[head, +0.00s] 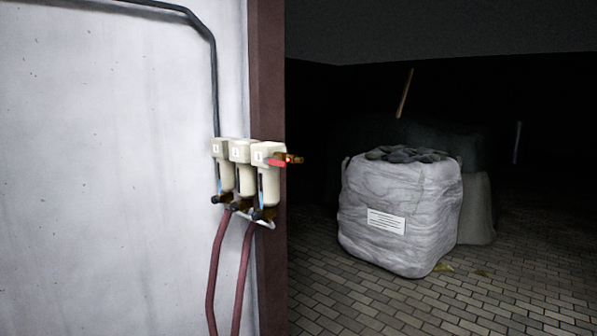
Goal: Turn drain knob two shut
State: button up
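Three cream filter units hang in a row on the wall beside the brown post. The left unit (222,165), the middle unit (241,170) and the right unit (267,176) each carry a small white label, too small to read. Dark drain knobs sit below them: left knob (216,199), middle knob (237,207) and right knob (264,214). Counted from the left, the middle knob is the second. It is partly crowded by its neighbours, and I cannot tell whether it is turned open or shut. My gripper is not in view.
A white rail (254,220) and dark red hoses (242,275) are below. A dark pipe (214,85) runs above. A filled white bag (400,190) stands on paving behind, right.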

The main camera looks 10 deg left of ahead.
aim_at(234, 206)
jog(key=u, duration=0.1)
jog(key=k, duration=0.8)
jog(key=u, duration=1.15)
jog(key=k, duration=0.7)
jog(key=u, duration=0.15)
jog(key=i, duration=1.35)
jog(key=z, duration=0.6)
jog(key=i, duration=0.5)
jog(key=z, duration=0.15)
